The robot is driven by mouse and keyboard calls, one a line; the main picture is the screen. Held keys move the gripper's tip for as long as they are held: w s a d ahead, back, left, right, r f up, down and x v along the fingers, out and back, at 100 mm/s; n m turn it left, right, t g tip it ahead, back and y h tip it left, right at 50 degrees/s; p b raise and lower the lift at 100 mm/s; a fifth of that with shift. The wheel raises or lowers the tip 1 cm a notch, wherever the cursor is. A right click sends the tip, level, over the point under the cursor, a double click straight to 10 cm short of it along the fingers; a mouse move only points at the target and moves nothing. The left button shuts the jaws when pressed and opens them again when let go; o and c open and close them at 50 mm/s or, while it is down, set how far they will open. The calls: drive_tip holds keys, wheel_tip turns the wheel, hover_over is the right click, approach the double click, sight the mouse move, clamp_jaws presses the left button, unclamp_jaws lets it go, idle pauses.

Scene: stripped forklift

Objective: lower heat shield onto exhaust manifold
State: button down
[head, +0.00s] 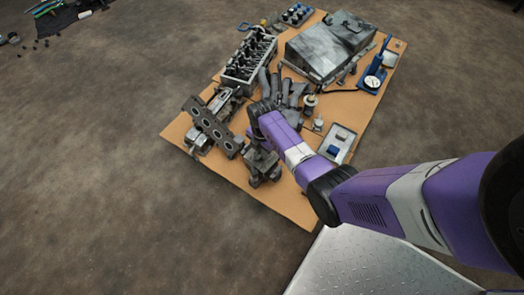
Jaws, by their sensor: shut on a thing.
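A long dark plate with several round holes (208,125), which looks like the heat shield, lies slanted over metal parts on the left side of the mat. My gripper (248,142) is at the plate's lower right end, shut on it; the fingertips are small, dark and hard to make out. Metal parts (200,142) show under and beside the plate, perhaps the exhaust manifold. I cannot tell whether the plate touches them. Grey curved pipes (272,86) lie right of the plate, partly behind my wrist.
An orange-brown mat (178,130) lies on the floor. It bears an engine block-like part (250,55), a large grey metal cover (328,45), a blue tool with a gauge (374,80), a small tray (338,142) and a dark vise-like part (263,168).

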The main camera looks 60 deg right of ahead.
drive_tip(key=shift+f+b, duration=0.9)
drive_tip(key=shift+f, duration=0.45)
idle(0.5)
drive_tip(key=c, duration=1.4)
unclamp_jaws()
drive_tip(key=shift+o, duration=0.2)
drive_tip(key=shift+f, duration=0.1)
wheel_tip(320, 180, up, 8)
drive_tip(key=p, duration=0.4)
drive_tip(key=shift+f, duration=0.1)
